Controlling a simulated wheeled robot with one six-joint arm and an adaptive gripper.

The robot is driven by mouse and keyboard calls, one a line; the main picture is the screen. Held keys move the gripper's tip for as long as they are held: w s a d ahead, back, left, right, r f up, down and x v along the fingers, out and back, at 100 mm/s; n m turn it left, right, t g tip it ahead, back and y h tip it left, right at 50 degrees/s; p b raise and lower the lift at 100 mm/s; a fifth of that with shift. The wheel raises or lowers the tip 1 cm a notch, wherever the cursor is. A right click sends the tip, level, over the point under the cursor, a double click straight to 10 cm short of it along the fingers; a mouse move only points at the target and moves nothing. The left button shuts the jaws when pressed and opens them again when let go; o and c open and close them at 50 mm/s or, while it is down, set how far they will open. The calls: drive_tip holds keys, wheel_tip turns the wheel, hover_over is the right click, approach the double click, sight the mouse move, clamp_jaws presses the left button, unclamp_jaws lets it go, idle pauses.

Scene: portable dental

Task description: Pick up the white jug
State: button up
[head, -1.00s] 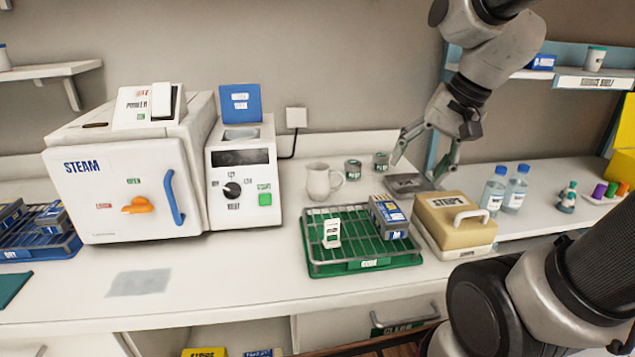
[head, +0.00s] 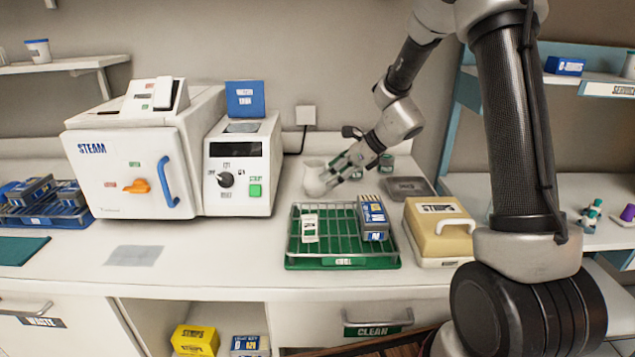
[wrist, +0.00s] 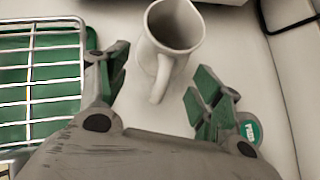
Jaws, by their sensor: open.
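The white jug (head: 316,178) stands upright on the counter, right of the machine with the black dial. In the wrist view the jug (wrist: 174,28) shows its open, empty-looking mouth, and its handle points toward my gripper. My gripper (head: 335,176) is at the jug's right side in the head view and hides part of it. In the wrist view my gripper (wrist: 160,85) is open, with a green-padded finger on each side of the handle. The fingers do not appear closed on it.
A green tray with a wire rack (head: 343,262) stands in front of the jug. A grey tray (head: 422,188) and a beige case (head: 436,232) are to the right.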

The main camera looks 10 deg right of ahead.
drive_tip(key=x, duration=0.3)
drive_tip(key=shift+w+a+f, duration=0.1)
drive_tip(key=shift+w+f, duration=0.05)
drive_tip(key=shift+f, duration=0.1)
drive_tip(key=shift+c, duration=0.5)
drive_tip(key=c, duration=1)
drive_tip(key=shift+c, duration=0.2)
drive_tip(key=shift+r, duration=0.2)
